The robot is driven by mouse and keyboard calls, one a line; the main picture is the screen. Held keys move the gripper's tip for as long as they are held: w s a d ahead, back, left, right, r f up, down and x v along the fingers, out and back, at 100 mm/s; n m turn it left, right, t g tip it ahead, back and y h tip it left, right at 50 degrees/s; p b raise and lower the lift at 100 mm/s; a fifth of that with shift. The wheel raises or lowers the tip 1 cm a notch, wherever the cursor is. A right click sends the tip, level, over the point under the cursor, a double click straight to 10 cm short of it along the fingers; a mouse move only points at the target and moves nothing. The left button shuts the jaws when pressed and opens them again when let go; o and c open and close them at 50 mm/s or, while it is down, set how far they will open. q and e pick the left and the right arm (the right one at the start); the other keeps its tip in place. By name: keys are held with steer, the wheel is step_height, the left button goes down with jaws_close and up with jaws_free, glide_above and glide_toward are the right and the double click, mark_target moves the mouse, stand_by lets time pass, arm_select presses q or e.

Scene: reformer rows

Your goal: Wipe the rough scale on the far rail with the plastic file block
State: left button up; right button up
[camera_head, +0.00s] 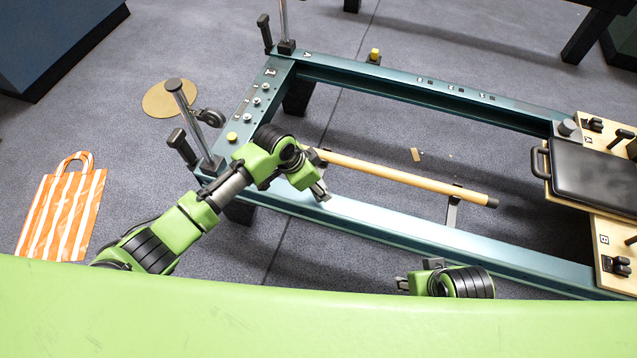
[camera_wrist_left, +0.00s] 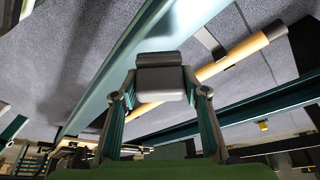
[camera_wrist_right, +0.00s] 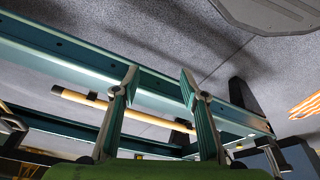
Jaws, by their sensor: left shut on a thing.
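The far rail (camera_head: 440,92) is a dark teal beam running from the upper left to the right. Small dark marks (camera_head: 457,88) show on its top; I cannot make out which is rough scale. My left gripper (camera_head: 320,191) is above the near rail (camera_head: 390,222), well short of the far rail. In the left wrist view it is shut on a grey file block (camera_wrist_left: 160,80), held across the fingertips. My right gripper (camera_head: 403,284) is low, on the near side of the near rail. In the right wrist view (camera_wrist_right: 159,80) it is open and empty.
A wooden bar (camera_head: 400,175) lies between the rails. The black padded carriage (camera_head: 597,178) stands at the right. Upright posts (camera_head: 190,120) rise at the frame's left end. A striped bag (camera_head: 62,212) and a tan disc (camera_head: 168,98) lie on the floor at left.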

arm_select(q)
steer(key=shift+r+p, duration=1)
steer(key=shift+p, duration=0.05)
steer(key=shift+r+p, duration=0.55)
steer(key=shift+p, duration=0.1)
steer(key=shift+r+p, duration=0.35)
steer(key=shift+p, duration=0.1)
arm_select(e)
steer(key=s+f, duration=0.3)
steer(key=f, duration=1.2)
steer(key=shift+s+g, duration=0.15)
steer(key=shift+g, duration=0.25)
arm_select(q)
steer(key=shift+r, duration=0.1)
